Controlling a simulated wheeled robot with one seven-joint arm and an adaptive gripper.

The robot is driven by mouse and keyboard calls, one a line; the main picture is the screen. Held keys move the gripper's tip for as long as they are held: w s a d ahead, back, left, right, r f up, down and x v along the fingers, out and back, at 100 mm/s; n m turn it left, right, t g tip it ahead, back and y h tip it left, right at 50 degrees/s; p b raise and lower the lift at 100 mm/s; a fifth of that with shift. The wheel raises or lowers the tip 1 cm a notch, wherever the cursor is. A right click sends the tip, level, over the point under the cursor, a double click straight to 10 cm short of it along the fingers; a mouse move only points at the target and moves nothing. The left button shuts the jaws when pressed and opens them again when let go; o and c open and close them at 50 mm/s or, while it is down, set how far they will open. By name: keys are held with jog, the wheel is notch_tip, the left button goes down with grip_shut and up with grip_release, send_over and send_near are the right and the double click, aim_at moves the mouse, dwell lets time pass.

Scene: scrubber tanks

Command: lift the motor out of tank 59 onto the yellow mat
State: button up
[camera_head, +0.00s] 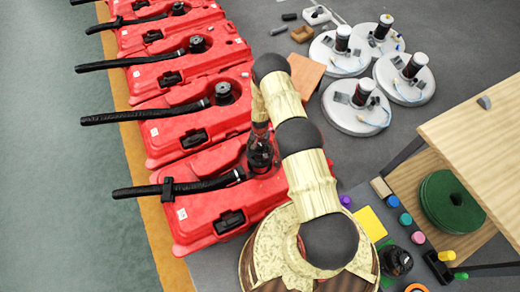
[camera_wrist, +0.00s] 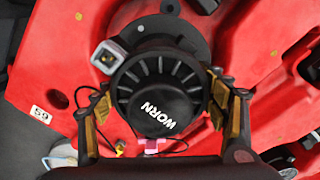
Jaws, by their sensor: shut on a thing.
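The motor (camera_wrist: 158,95) is black and round, with a finned top marked WORN. My gripper (camera_wrist: 160,105) is shut on it, one finger on each side. The red tank 59 (camera_wrist: 35,75) lies beneath, its number label upside down at the left of the wrist view. In the head view, my gripper (camera_head: 261,150) is over the nearest red tank (camera_head: 195,195), and my arm hides part of it. A dark round opening shows behind the motor; I cannot tell how far the motor is raised. The yellow mat (camera_head: 369,223) lies bare, right of my arm.
Several more red tanks with black hoses stand in a row behind. Another dark motor (camera_head: 396,260) and small coloured caps lie near the mat. A wooden table (camera_head: 480,130) stands at the right, green pads (camera_head: 452,200) below it. White round units (camera_head: 357,110) stand farther back.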

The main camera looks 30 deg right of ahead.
jog(key=shift+w+r, duration=0.1)
jog(key=shift+r, duration=0.1)
jog(key=shift+r+p, duration=1.3)
jog(key=shift+r, duration=1.1)
